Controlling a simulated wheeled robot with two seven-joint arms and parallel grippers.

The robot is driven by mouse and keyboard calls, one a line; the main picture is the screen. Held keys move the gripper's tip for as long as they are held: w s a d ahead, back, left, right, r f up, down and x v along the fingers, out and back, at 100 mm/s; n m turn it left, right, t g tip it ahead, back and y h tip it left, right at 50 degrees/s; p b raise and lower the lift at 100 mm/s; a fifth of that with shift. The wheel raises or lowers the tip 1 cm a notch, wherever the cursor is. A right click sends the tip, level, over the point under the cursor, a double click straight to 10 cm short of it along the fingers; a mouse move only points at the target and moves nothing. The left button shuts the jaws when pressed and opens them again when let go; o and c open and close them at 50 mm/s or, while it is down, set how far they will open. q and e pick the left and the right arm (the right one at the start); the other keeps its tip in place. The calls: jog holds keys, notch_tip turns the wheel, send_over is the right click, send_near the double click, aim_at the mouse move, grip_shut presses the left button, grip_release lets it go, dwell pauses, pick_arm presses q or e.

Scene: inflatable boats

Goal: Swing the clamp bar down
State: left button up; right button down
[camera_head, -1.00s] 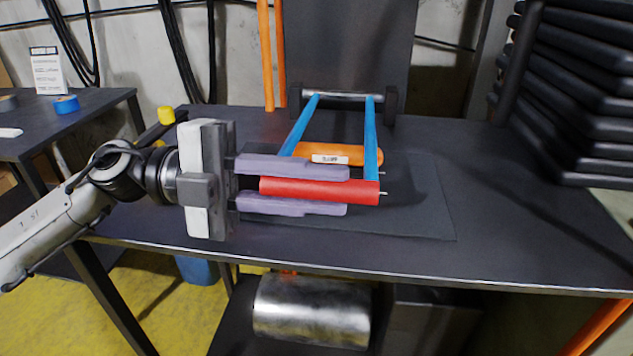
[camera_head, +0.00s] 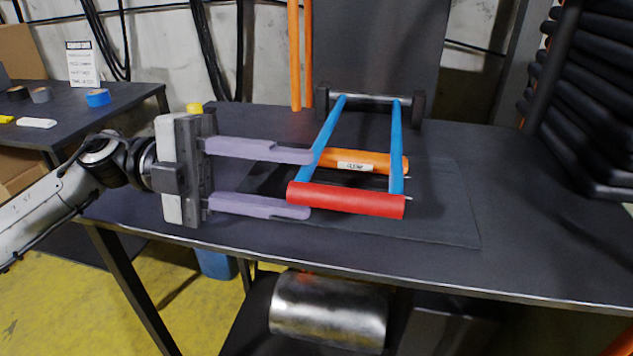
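The clamp bar is a red roller (camera_head: 350,199) at the near end of two blue arms (camera_head: 396,150), which slope from a hinge rod (camera_head: 372,99) at the back of the bench. The bar is low over the dark mat, in front of an orange roll (camera_head: 372,162) with a white label. My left gripper (camera_head: 311,184) is open. Its two purple fingers are spread wide, and their tips are close to the left end of the red bar. I cannot tell whether a fingertip touches it. My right gripper is out of view.
The dark mat (camera_head: 450,215) lies on the dark bench (camera_head: 510,180). Stacked black inflated tubes (camera_head: 590,110) stand at the right. A side table (camera_head: 85,115) with tape rolls is at the left. A metal cylinder (camera_head: 328,310) is below. The bench's right part is clear.

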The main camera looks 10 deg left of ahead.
pick_arm(q)
jog(key=shift+a, duration=0.45)
